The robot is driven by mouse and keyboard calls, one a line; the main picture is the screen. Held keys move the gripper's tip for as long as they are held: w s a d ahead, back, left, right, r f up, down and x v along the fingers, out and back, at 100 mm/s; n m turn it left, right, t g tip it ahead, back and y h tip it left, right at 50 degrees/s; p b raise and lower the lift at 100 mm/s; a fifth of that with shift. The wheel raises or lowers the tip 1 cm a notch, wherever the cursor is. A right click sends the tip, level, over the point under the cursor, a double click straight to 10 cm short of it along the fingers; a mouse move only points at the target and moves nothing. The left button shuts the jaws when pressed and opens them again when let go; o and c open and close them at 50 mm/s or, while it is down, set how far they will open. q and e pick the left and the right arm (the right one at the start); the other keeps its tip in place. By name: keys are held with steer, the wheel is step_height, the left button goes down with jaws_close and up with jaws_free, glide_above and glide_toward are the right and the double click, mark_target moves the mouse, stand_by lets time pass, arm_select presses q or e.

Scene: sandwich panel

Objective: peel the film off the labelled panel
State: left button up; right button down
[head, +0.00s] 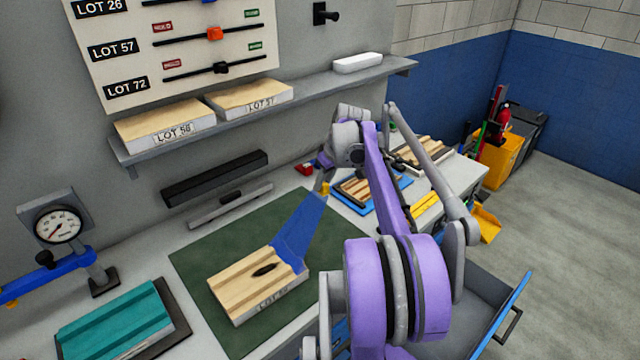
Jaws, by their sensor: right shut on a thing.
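The labelled panel (245,283) lies on the green mat (205,255). Its pale wood top is bare over most of its length, and a small dark oval mark or object sits on it. The label on its front edge is too small to read surely. The blue film (302,228) rises from the panel's right end in a slanting strip. My right gripper (324,186) is shut on the film's upper end, above and beyond the panel. My own arm partly hides the area to the right. My left gripper is not in view.
A teal panel (115,317) on a dark base and a dial gauge (57,224) stand left. A shelf (320,99) with labelled panels runs along the wall. A blue tray (392,196) with wood strips lies behind my arm. An open drawer (480,290) juts out right.

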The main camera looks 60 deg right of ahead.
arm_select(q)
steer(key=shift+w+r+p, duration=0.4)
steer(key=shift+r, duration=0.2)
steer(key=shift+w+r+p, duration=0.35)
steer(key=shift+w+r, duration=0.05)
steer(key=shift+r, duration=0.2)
arm_select(e)
steer(key=s+d+r, duration=0.2)
steer(key=d+r, duration=0.2)
steer(key=d, duration=0.4)
steer(key=shift+r, duration=0.15)
